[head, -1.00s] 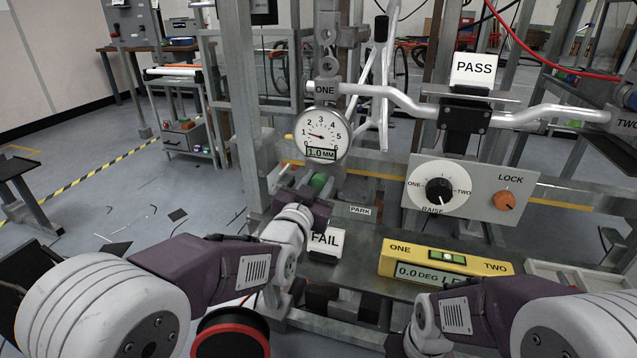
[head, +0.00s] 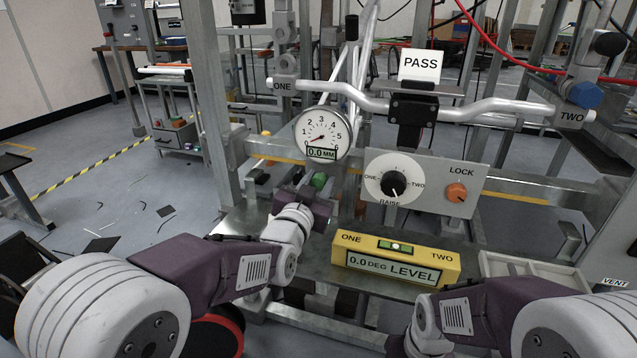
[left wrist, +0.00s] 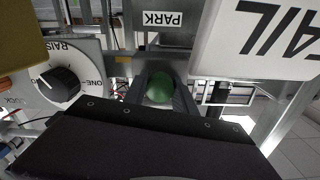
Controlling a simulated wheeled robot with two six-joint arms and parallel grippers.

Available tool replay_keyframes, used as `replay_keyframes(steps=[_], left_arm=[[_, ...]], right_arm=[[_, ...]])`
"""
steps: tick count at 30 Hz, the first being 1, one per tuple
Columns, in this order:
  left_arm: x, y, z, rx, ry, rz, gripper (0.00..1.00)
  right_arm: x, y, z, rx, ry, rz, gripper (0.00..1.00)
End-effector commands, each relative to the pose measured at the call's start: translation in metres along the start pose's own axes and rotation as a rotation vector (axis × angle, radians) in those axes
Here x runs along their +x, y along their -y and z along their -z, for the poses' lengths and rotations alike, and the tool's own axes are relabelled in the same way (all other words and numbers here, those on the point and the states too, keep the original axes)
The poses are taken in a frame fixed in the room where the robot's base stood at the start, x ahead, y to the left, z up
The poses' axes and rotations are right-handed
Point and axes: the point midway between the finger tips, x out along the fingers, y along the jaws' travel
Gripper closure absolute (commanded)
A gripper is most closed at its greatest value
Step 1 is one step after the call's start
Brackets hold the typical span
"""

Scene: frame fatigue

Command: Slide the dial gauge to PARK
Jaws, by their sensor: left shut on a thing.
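The dial gauge (head: 322,133) is a round white dial with a 0.0 MM readout, upright below the silver bent bar (head: 440,107). A green knob (head: 319,181) sits below it and also shows in the left wrist view (left wrist: 160,87). My left gripper (head: 313,190) is shut on this knob; its dark fingers (left wrist: 160,92) flank it in the wrist view. The PARK label (left wrist: 162,18) shows beyond the knob in the wrist view, but I cannot see it in the head view. My right gripper is out of view; only its arm shows at lower right.
A FAIL sign (left wrist: 270,40) stands close to the left gripper. Right of the gauge is a panel (head: 429,183) with a RAISE dial and orange LOCK knob. A yellow level (head: 396,259) reading 0.0 DEG lies in front. A PASS sign (head: 421,65) stands above the bar.

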Motion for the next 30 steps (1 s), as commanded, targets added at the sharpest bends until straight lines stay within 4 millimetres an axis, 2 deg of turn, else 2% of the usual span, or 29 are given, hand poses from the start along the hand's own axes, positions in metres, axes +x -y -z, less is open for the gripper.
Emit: replay_keyframes(steps=[1, 2, 4, 13, 16, 27, 30], left_arm=[[0.0, -0.004, -0.001, 0.004, 0.002, -0.009, 1.0], [0.0, -0.004, -0.001, 0.004, 0.002, -0.01, 0.65], [0.0, -0.004, -0.001, 0.004, 0.002, -0.01, 0.46], [-0.001, -0.002, -0.001, 0.002, 0.001, -0.005, 0.46], [-0.006, -0.002, 0.001, 0.002, 0.002, -0.005, 0.46], [-0.071, -0.002, 0.002, 0.002, 0.003, -0.007, 0.46], [-0.083, -0.003, 0.001, 0.002, 0.002, -0.008, 0.46]], right_arm=[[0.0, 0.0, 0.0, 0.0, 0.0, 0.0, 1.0], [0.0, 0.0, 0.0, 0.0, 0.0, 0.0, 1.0], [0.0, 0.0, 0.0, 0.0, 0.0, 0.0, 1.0], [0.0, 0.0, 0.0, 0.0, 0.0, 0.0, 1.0], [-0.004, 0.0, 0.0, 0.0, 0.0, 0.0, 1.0], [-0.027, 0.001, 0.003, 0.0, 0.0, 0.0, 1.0], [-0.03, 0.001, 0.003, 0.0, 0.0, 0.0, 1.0]])
